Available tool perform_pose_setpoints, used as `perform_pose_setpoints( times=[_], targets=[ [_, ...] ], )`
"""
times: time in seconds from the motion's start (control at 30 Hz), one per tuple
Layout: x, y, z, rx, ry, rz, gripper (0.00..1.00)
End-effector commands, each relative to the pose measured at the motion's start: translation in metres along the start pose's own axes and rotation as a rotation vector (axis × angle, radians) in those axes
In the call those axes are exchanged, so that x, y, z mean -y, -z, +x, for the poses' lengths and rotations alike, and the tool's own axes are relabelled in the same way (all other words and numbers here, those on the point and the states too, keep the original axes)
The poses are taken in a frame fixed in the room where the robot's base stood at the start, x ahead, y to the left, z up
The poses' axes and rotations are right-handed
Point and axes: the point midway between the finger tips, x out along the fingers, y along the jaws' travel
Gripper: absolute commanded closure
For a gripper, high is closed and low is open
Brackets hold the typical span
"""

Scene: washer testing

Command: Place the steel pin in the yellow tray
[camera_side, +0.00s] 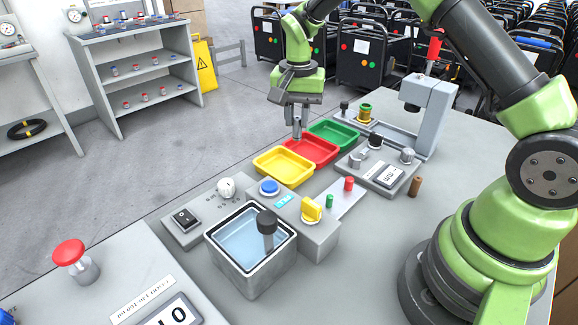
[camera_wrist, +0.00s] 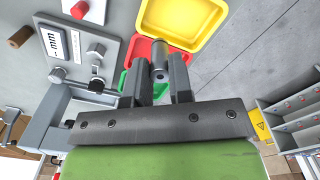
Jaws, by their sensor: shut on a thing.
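The yellow tray (camera_side: 284,168) is empty and lies on the bench nearest the camera in a row of three trays. It also shows at the top of the wrist view (camera_wrist: 188,16). My gripper (camera_side: 298,130) points down above the back-left part of the red tray (camera_side: 318,150), a little behind the yellow tray. In the wrist view my gripper (camera_wrist: 160,80) is shut on a grey cylinder, the steel pin (camera_wrist: 172,56), between its fingers. In that view the pin overlaps the red tray and lies just below the yellow tray's edge. The pin is hard to make out in the side view.
The green tray (camera_side: 336,135) lies beyond the red one. A gauge box (camera_side: 384,175) and a grey stand (camera_side: 430,115) are to the right. A water bath (camera_side: 248,245) and control panel (camera_side: 190,220) stand in front of the yellow tray. Open floor lies left.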

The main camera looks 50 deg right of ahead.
Motion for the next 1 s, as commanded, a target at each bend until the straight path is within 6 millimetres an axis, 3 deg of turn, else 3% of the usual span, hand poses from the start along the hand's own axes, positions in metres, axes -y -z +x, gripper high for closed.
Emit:
perform_pose_setpoints(
  times=[0.23,0.6,1.0],
  targets=[
    [0.005,-0.005,0.046,0.004,-0.005,0.000,1.00],
    [0.005,-0.004,0.092,0.002,-0.002,0.000,1.00],
    [0.006,-0.004,0.100,0.000,0.000,0.001,1.00]
  ],
)
